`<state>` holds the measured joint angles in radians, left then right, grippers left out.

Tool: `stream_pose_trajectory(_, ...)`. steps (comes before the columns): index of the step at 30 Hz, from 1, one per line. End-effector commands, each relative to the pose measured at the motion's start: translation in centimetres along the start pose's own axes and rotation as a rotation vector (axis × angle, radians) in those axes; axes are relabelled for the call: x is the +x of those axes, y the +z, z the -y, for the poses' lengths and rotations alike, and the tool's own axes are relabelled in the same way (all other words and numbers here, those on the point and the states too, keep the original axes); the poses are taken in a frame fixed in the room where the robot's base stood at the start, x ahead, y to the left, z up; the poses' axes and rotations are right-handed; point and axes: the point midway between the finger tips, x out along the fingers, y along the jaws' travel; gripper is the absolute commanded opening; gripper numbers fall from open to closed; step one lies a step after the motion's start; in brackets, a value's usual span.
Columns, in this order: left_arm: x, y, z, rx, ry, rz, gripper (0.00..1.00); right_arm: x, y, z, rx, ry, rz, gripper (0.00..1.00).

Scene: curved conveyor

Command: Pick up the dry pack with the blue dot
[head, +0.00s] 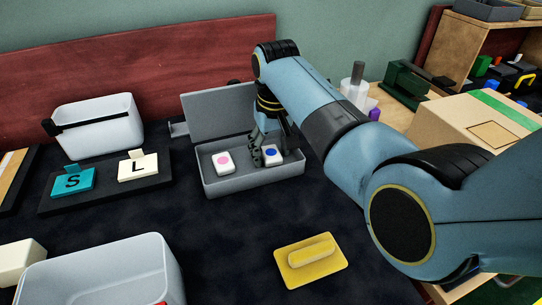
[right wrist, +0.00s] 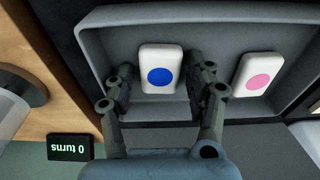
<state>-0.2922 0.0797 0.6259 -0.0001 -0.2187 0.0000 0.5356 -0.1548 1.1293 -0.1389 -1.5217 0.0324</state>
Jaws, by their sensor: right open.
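The white pack with the blue dot (head: 271,154) lies in an open grey box (head: 252,186), at its right part. The same pack shows in the right wrist view (right wrist: 160,70). A second white pack with a pink dot (head: 223,162) lies to its left in the box; it is also in the right wrist view (right wrist: 256,75). My right gripper (head: 266,146) is open at the blue-dot pack. In the right wrist view its fingers stand on either side of that pack, with no grip seen. One finger is between the two packs. My left gripper is out of view.
The box's raised lid (head: 218,112) stands behind. A teal S card (head: 73,180) and a white L card (head: 138,167) are to the left. A yellow dish (head: 310,262) lies in front, a white bin (head: 98,270) front left. A cardboard box (head: 470,128) is at right.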

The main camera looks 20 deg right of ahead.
Motion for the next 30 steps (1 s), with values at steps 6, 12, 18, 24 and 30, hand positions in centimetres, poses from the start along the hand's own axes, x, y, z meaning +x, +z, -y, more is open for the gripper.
stream_pose_trajectory(6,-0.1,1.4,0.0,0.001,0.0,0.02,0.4,-0.1,0.0,0.0,0.0,0.0,0.0,0.38)
stream_pose_trajectory(12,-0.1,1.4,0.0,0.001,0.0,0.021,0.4,-0.1,0.0,0.0,0.0,0.0,0.0,0.18)
stream_pose_trajectory(18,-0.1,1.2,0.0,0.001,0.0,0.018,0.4,-0.1,0.0,0.0,0.0,0.0,0.0,0.18)
stream_pose_trajectory(24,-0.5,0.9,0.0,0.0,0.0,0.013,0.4,-1.6,-0.3,0.0,-0.001,0.0,-0.002,0.18)
stream_pose_trajectory(30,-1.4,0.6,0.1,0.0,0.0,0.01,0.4,-4.9,0.0,-0.7,0.001,0.002,-0.001,0.18)
